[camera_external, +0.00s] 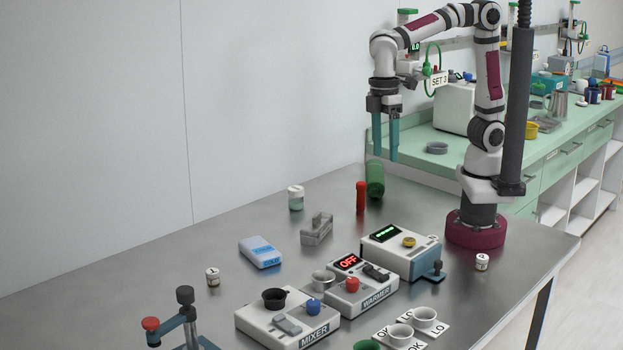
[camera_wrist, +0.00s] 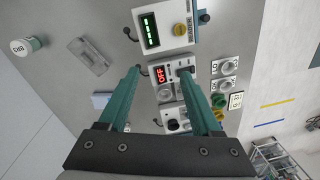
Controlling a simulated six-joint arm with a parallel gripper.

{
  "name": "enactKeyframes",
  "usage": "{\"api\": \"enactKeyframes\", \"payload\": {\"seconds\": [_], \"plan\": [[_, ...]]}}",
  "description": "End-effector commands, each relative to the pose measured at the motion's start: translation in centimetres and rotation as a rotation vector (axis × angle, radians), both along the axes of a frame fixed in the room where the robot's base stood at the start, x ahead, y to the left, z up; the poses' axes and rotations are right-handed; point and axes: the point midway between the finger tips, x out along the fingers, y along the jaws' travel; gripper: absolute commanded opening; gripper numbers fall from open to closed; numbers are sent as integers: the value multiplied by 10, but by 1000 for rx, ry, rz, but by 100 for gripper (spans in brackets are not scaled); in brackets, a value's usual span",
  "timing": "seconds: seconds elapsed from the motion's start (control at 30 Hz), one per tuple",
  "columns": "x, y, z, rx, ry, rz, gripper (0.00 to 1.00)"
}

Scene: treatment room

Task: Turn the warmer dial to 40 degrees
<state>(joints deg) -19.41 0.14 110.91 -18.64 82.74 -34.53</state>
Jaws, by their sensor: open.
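The warmer (camera_external: 376,297) is a white box on the metal table, labelled WARMER. Its display (camera_external: 349,262) reads OFF in red. A red dial (camera_external: 352,284) and a dark switch (camera_external: 376,272) sit on its top; where the dial points is too small to tell. In the wrist view the display (camera_wrist: 160,74) and the switch (camera_wrist: 186,70) show, but I cannot make out the red dial, perhaps behind a finger. My gripper (camera_external: 385,155) is open and empty, fingers pointing down, high above the table and apart from the warmer. Its two green fingers (camera_wrist: 160,75) frame the warmer in the wrist view.
The mixer (camera_external: 288,325) stands left of the warmer, and a box with a green display (camera_external: 399,251) stands right of it. White cups (camera_external: 400,334) stand in front. A red cylinder (camera_external: 361,197) stands behind.

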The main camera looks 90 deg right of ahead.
Motion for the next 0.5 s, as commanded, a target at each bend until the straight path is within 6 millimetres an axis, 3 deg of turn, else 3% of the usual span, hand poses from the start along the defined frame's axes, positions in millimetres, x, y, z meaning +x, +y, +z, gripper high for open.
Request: {"api": "enactKeyframes", "payload": {"seconds": [0.03,0.1,0.23,0.33,0.5], "plan": [[28,38,-6,-11,-8,221,65],[58,93,-18,-24,-35,531,65],[78,169,-44,-40,-64,928,65],[81,194,-55,-46,-74,1059,65],[81,197,-83,-47,-72,1082,65]]}}
